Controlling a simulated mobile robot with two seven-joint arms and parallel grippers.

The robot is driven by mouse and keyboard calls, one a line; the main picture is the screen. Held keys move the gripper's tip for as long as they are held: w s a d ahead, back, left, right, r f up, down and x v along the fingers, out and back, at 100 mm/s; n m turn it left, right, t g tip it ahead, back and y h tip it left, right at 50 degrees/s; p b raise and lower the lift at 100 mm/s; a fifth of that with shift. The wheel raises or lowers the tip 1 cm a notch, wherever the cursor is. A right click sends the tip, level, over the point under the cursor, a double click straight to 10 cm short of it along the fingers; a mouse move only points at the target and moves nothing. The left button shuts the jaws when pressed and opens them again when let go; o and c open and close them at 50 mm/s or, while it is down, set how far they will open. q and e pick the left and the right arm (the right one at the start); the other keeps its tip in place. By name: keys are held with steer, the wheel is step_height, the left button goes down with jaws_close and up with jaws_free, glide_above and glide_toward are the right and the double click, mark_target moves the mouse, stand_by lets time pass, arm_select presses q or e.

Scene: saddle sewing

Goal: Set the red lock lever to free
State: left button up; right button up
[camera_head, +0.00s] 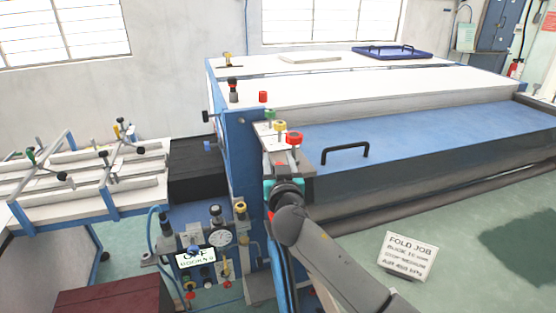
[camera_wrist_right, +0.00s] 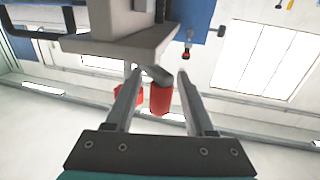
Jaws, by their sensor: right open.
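A red cylindrical grip on a short grey stem (camera_wrist_right: 160,97) sits between the fingers of my right gripper (camera_wrist_right: 157,73) in the right wrist view; I take it for the red lock lever. The fingers are open on both sides of it, with visible gaps. A second red piece (camera_wrist_right: 128,93) is partly hidden behind the left finger. In the head view my right gripper (camera_head: 283,182) is at the end block (camera_head: 289,165) of the blue machine, and a small red spot (camera_head: 280,163) shows just above it. My wrist hides most of the lever there. My left gripper is not in view.
Green (camera_head: 269,115), yellow (camera_head: 280,126) and red (camera_head: 294,138) knobs stand on the machine just above the gripper. A gauge panel (camera_head: 221,238) is at lower left. A black handle (camera_head: 345,152) is on the blue cover. A job sign (camera_head: 408,256) stands at right.

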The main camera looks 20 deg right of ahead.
steer(key=shift+c, duration=0.4)
jaws_close()
stand_by(0.9)
